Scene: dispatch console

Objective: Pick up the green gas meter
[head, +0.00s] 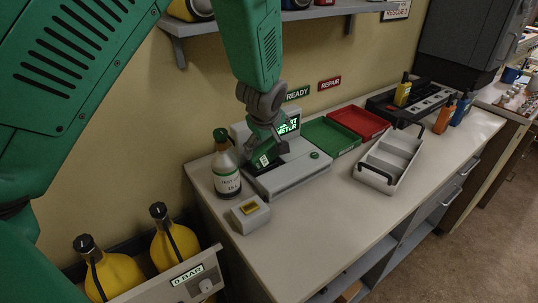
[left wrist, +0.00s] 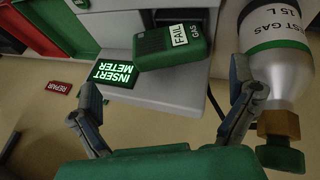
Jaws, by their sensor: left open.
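The green gas meter (left wrist: 158,45) lies on the grey test station, with a white FAIL label facing up. In the head view the meter (head: 265,160) is partly covered by my left gripper (head: 263,138), which is just above it. In the left wrist view my left gripper (left wrist: 158,95) is open and empty, its fingers spread wide. The meter is ahead of the fingertips, between their lines, and I see no clear contact. The test station (head: 300,172) has a lit screen reading INSERT METER (left wrist: 112,74). My right gripper is not in view.
A test gas bottle (head: 227,172) stands close left of the station; it shows right beside one finger in the left wrist view (left wrist: 278,65). Green (head: 330,138) and red (head: 360,122) trays, a grey caddy (head: 388,160) and yellow, orange and blue meters are right.

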